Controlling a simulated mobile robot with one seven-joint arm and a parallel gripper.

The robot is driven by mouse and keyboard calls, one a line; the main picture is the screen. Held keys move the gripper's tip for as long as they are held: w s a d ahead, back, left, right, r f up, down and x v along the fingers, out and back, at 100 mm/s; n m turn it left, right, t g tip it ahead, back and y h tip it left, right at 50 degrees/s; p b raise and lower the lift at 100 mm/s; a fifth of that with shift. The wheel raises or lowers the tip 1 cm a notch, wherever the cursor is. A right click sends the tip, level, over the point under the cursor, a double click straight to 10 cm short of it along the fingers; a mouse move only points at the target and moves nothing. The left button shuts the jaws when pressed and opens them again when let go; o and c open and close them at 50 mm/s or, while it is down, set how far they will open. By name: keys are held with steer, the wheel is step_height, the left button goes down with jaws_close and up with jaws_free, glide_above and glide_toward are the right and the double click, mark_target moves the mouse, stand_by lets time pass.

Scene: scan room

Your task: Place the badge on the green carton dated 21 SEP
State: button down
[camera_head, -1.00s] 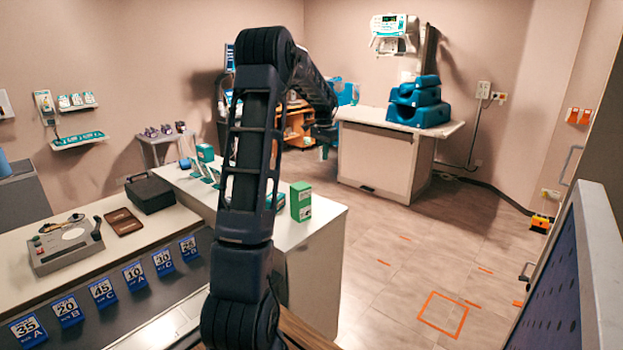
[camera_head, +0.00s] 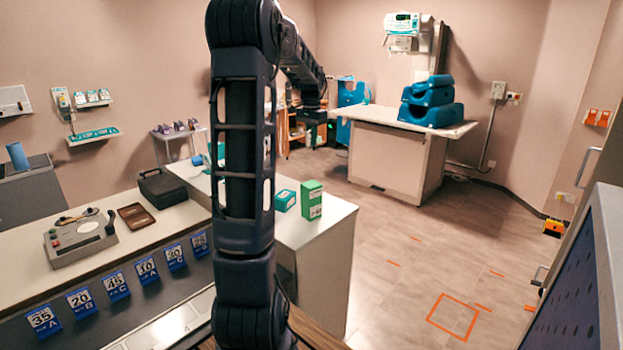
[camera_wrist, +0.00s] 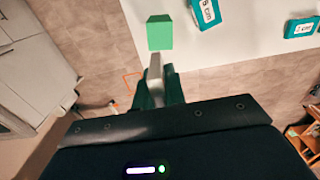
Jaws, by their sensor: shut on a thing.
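A green carton (camera_head: 312,204) with a white label stands upright on the end of the white counter. Its date is too small to read. In the wrist view the green carton (camera_wrist: 160,33) lies just beyond my fingertips, apart from them. My gripper (camera_wrist: 156,88) is shut on a thin pale grey piece, the badge (camera_wrist: 155,68), which sticks out beyond the fingers toward the carton. The badge's face is not readable. In the head view my gripper (camera_head: 314,115) is small and dark at the far end of my arm, and the badge cannot be made out there.
A teal box (camera_head: 286,200) sits left of the carton. Teal boxes marked in cm (camera_wrist: 207,12) (camera_wrist: 301,27) lie on the counter (camera_wrist: 245,45). A table with blue cushions (camera_head: 427,103) stands at the back.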

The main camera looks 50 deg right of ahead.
mark_target(312, 184)
step_height(312, 184, down, 15)
steer(key=shift+f, duration=0.1)
stand_by(0.5)
steer(key=shift+f, duration=0.1)
steer(key=c, duration=1.5)
jaws_free()
steer(key=shift+o, duration=0.2)
